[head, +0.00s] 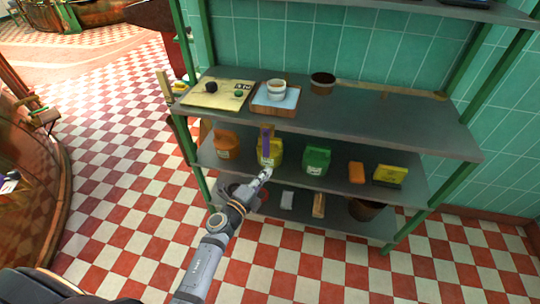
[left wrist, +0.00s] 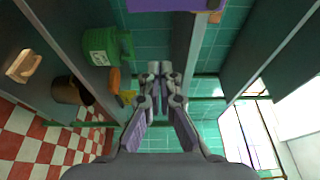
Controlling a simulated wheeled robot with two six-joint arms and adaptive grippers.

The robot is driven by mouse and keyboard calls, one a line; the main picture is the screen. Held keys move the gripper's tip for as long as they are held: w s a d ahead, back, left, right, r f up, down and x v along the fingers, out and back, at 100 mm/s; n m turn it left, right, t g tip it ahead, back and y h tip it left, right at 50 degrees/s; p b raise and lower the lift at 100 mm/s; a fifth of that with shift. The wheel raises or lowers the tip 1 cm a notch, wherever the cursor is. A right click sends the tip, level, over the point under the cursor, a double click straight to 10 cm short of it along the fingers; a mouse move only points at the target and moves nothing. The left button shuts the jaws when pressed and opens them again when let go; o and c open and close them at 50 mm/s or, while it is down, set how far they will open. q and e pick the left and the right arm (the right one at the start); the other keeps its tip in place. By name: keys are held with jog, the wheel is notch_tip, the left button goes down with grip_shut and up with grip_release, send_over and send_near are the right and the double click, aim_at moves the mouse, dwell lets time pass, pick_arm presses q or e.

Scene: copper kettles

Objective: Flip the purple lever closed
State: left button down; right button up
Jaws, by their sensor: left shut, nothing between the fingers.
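A purple piece, likely the same lever, is cut off at the top of the left wrist view (left wrist: 176,4). My left gripper (head: 266,174) is in front of the shelf, below the lever and apart from it. In the left wrist view its fingers (left wrist: 162,70) are together with nothing between them. The lever's mount is too small to make out. My right gripper is in neither view.
On the middle shelf stand an orange jug (head: 227,144), a yellow jug (head: 276,152) behind my gripper and a green jug (head: 316,160). The checkered floor in front is clear.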

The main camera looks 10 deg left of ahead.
aim_at(269, 154)
pick_arm(q)
jog(key=b+x, duration=0.1)
jog(key=x, duration=0.9)
jog(key=shift+a, duration=2)
jog(key=shift+a, duration=0.1)
